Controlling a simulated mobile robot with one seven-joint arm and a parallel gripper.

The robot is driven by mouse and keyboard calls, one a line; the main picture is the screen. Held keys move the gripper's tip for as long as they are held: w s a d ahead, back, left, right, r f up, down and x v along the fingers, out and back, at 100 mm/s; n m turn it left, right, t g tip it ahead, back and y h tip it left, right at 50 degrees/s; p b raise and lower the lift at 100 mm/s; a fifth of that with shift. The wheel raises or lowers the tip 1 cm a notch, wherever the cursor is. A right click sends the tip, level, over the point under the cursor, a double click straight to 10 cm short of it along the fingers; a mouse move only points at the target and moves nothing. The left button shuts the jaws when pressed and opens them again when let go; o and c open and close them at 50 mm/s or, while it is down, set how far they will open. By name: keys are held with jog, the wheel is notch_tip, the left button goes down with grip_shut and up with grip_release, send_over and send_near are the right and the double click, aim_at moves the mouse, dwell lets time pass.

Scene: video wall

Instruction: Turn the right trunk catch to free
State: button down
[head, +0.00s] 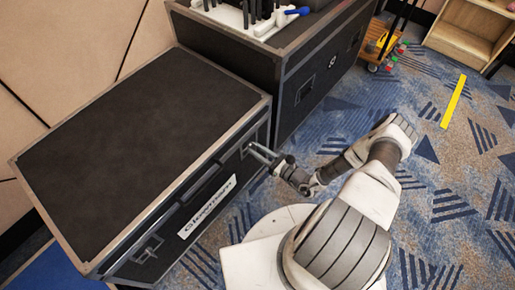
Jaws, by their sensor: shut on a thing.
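The black trunk (130,140) with metal edges stands at the left, its lid down. Its front carries a white name label (208,208) and a left catch (148,250). The right catch sits at the right end of the front, where my gripper (260,152) reaches it from the right. My gripper is shut on the right catch. The fingers cover most of that catch, so how far it is turned cannot be told.
A second black case (300,85) stands behind, with a white tray (240,18) and a blue-handled tool on top. A wooden cart (380,55) and a wooden shelf (465,40) stand at the back right. The patterned carpet with yellow tape (453,102) is clear at right.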

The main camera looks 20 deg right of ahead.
jog(key=shift+n, duration=0.5)
dwell(0.3)
jog(key=c, duration=1)
grip_release()
